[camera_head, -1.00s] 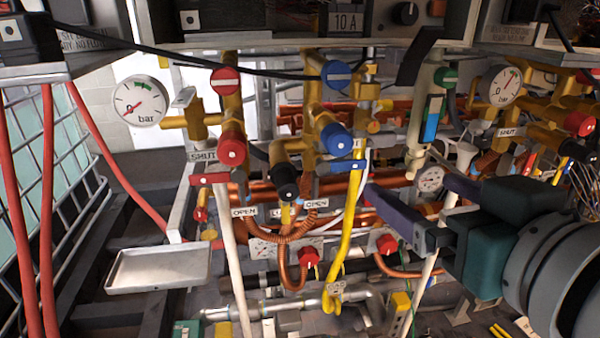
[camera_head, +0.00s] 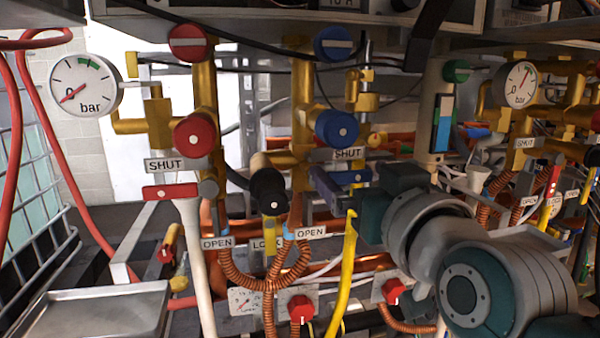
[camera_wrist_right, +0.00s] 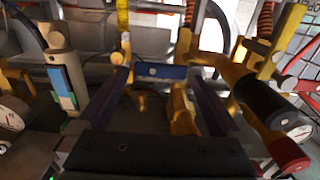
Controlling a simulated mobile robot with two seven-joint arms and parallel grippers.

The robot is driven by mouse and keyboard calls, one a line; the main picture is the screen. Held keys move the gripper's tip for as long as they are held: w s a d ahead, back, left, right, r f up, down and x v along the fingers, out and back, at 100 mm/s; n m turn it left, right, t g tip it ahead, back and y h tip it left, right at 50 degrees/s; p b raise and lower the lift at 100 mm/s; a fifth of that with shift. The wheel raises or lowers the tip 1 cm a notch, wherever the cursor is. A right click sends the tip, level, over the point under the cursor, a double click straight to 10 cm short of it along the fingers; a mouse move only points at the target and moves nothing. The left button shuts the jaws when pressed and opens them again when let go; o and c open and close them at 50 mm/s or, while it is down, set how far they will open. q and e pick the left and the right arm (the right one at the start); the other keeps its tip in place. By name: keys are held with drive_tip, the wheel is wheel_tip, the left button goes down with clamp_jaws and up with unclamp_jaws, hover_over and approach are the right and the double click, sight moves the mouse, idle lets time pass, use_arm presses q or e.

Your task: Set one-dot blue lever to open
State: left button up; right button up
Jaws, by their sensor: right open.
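The blue lever (camera_head: 357,177) lies roughly level under a SHUT label (camera_head: 347,154), with an OPEN label (camera_head: 310,232) lower to its left. Above it is a blue knob (camera_head: 337,128) with one white dot. My right gripper (camera_head: 338,184) is at the lever, its fingers partly hidden by its own body and the pipes. In the right wrist view the lever (camera_wrist_right: 160,72) shows between the two open dark purple fingers (camera_wrist_right: 160,80), near their tips. I cannot tell whether a finger touches it. My left gripper is out of view.
A red lever (camera_head: 170,192) under another SHUT label and a black knob (camera_head: 268,190) are to the left. A yellow hose (camera_head: 347,265) hangs just below the gripper. Brass pipes crowd around it. A metal tray (camera_head: 95,315) is at lower left.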

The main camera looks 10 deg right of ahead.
drive_tip(key=shift+w, duration=1)
clamp_jaws()
